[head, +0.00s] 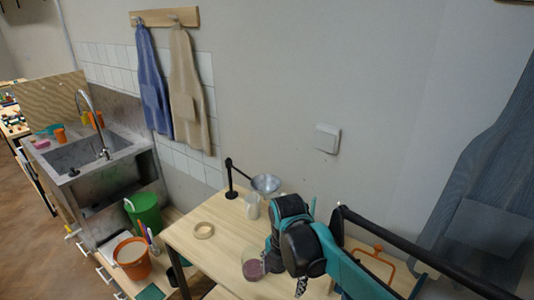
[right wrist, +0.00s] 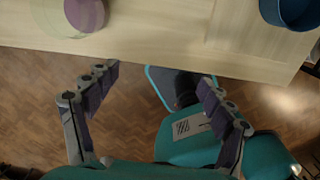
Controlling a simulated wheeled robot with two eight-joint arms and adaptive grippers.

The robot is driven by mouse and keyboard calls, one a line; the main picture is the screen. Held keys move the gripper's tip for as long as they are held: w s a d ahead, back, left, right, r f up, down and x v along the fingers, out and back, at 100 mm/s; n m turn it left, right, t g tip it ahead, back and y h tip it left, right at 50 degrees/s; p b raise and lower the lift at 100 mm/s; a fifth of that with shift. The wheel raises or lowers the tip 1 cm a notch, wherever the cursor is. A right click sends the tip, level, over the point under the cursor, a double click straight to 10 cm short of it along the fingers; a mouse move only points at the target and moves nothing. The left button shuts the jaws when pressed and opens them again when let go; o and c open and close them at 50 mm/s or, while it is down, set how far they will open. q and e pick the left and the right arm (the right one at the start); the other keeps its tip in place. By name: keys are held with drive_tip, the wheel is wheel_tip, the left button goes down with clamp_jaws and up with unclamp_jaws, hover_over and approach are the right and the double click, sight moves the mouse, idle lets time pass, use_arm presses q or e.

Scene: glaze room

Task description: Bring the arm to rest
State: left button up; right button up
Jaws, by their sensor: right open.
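My right arm reaches in at the lower right of the head view, over the wooden table. Its gripper (head: 302,287) shows only in part there, at the bottom edge beside a glass jar with purple contents (head: 252,266). In the right wrist view the right gripper (right wrist: 158,88) has its two fingers spread wide, with nothing between them. The fingers appear just off the table's edge (right wrist: 190,50), over the floor and teal parts of my own body. My left gripper is not in view.
The purple-filled jar (right wrist: 85,14) and a dark blue container (right wrist: 290,12) show in the wrist view. An orange-handled frame (head: 378,258) lies right.

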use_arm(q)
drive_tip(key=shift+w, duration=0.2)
use_arm(e)
drive_tip(key=s+d+m+t, duration=0.3)
drive_tip(key=s+d+m, duration=0.2)
drive_tip(key=m, duration=0.9)
drive_tip(key=s+d+m+t, duration=0.3)
drive_tip(key=s+d+m, duration=0.2)
drive_tip(key=m, duration=0.9)
drive_tip(key=d, duration=0.3)
drive_tip(key=shift+d+t, duration=0.4)
